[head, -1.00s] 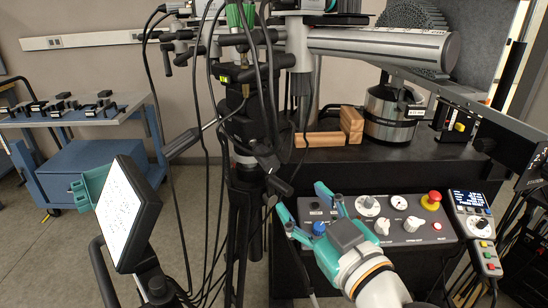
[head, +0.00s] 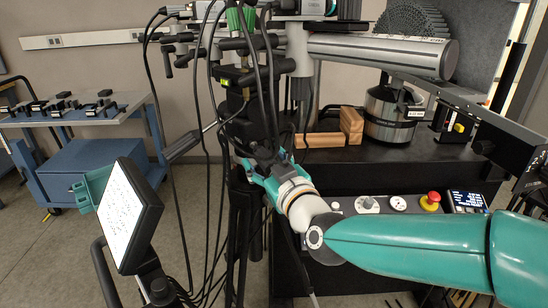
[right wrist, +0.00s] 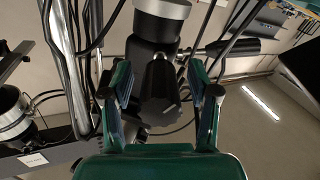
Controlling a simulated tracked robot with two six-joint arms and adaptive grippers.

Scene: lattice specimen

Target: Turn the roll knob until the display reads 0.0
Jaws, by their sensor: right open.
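My right gripper (head: 264,164) is open at the tripod head (head: 243,108), its fingers pointing away from me and its teal forearm crossing from the right. In the right wrist view its two fingers (right wrist: 159,82) stand apart on either side of a dark knob (right wrist: 160,100) with a pale mark, probably the roll knob. I see gaps beside the knob, and no clear grip. In the head view the gripper and cables hide that knob. A handheld unit's lit display (head: 466,198) shows at the right; its digits are too small to read. My left gripper is not in view.
Black cables (head: 207,150) hang in front of the tripod. A white board (head: 128,215) stands at the left. The control panel (head: 347,204) with a red button (head: 430,201) is partly hidden by my forearm. Wooden blocks (head: 350,125) and a metal pot (head: 388,115) stand on the bench.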

